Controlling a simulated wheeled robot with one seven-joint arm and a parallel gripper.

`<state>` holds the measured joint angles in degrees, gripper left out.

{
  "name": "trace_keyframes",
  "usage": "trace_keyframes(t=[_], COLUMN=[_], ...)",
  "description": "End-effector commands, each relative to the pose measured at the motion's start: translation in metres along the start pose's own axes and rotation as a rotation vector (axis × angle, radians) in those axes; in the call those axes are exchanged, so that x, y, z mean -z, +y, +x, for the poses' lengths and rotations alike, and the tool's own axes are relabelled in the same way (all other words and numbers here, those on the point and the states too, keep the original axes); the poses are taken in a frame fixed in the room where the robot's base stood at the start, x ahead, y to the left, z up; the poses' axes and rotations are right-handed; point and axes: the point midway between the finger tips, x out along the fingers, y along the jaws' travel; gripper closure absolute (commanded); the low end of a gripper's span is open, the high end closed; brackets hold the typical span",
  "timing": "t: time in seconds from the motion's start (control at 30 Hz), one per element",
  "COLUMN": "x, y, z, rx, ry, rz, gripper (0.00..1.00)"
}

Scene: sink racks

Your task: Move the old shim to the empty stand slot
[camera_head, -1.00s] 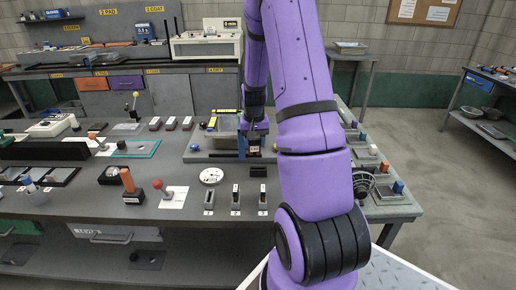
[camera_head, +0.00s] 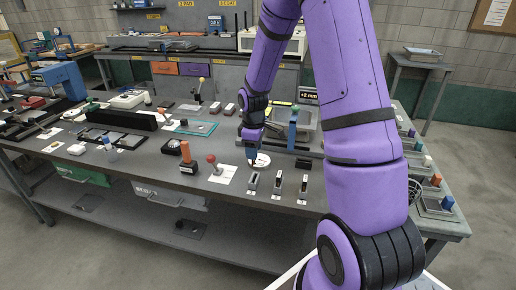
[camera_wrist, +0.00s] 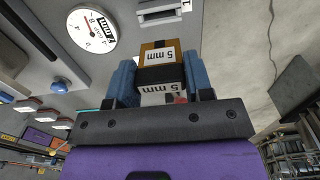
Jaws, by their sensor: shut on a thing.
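My gripper (camera_head: 252,158) is shut on a small brown-orange shim with a black band. In the wrist view the shim (camera_wrist: 158,48) sits between the blue fingers of my gripper (camera_wrist: 160,78), with "5 mm" labels facing the camera. In the head view the gripper points down near the white dial (camera_head: 263,160), behind the row of stands; the shim there is mostly too small to make out. The left stand (camera_head: 253,184), middle stand (camera_head: 278,186) and right stand (camera_head: 303,186) stand near the bench's front edge. Part of a stand marked 1 (camera_wrist: 163,12) shows at the wrist view's top.
A fixture with a blue post (camera_head: 293,125) and a "+2 mm" display (camera_head: 309,95) stands behind the gripper. A red-knobbed lever (camera_head: 212,163) and an orange-handled block (camera_head: 187,157) are to the left. Coloured blocks (camera_head: 436,180) line the right side. My arm hides part of the bench.

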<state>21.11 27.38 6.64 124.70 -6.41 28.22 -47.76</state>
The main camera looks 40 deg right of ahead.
Motion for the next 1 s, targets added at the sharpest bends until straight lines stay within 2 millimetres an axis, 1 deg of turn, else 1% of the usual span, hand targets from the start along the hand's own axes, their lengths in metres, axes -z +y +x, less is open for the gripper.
trace_keyframes(t=[0.13, 0.27, 0.8, 1.0], x=[-0.001, -0.001, -0.001, -0.001], y=[0.000, 0.000, 0.000, 0.000], z=[0.000, 0.004, 0.046, 0.056], rx=[0.000, 0.001, 0.001, 0.000], ry=[0.000, -0.001, -0.001, 0.000], rz=[0.002, 0.002, 0.005, 0.004], gripper=[0.77, 0.77, 0.77, 0.77])
